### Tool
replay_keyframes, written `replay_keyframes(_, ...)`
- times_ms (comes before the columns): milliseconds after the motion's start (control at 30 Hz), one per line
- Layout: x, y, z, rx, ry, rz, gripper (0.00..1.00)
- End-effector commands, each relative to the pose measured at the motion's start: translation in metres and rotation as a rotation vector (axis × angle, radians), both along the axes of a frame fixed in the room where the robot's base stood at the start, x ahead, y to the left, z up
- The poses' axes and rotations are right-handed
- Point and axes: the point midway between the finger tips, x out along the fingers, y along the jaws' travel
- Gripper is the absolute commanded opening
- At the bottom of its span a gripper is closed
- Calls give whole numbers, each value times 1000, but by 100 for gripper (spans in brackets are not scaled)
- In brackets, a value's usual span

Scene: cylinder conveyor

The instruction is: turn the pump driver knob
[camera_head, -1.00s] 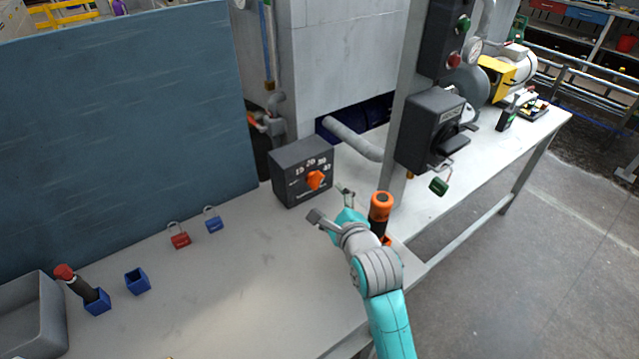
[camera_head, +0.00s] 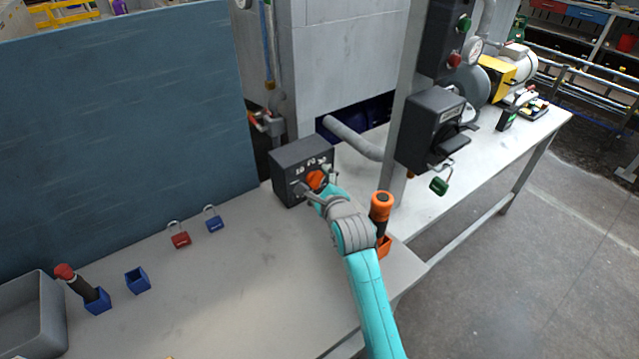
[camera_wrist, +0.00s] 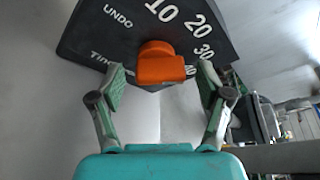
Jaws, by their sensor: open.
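The orange knob (camera_head: 316,179) sits on the front face of a dark box (camera_head: 288,165) with white numbers, on the table. In the wrist view the orange knob (camera_wrist: 161,63) is just ahead of and between the fingertips, with the numbers 10, 20, 30 and 40 on the dial face (camera_wrist: 120,25) around it. My gripper (camera_head: 314,182) is open in front of the knob; in the wrist view its two fingers (camera_wrist: 161,85) stand apart, one on each side of the knob's lower part. Whether a fingertip touches the knob cannot be told.
An orange-topped tool (camera_head: 381,205) stands right of my arm. A grey post carries a black switch box (camera_head: 430,130) with a green padlock (camera_head: 438,186). Red (camera_head: 180,238) and blue (camera_head: 213,222) padlocks lie left. The table's middle (camera_head: 230,290) is clear.

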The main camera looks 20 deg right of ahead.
Motion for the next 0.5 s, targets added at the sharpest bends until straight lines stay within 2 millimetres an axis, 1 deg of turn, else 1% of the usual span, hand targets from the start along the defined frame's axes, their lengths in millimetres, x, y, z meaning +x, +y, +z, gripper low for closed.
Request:
replay_keyframes(67,0,0,0,0,0,0,77)
replay_keyframes(167,0,0,0,0,0,0,55)
replay_keyframes(200,0,0,0,0,0,0,45)
replay_keyframes(267,0,0,0,0,0,0,30)
replay_keyframes(300,0,0,0,0,0,0,20)
replay_keyframes(333,0,0,0,0,0,0,17)
replay_keyframes(433,0,0,0,-7,-1,1,17)
replay_keyframes(500,0,1,-1,-48,-14,0,17)
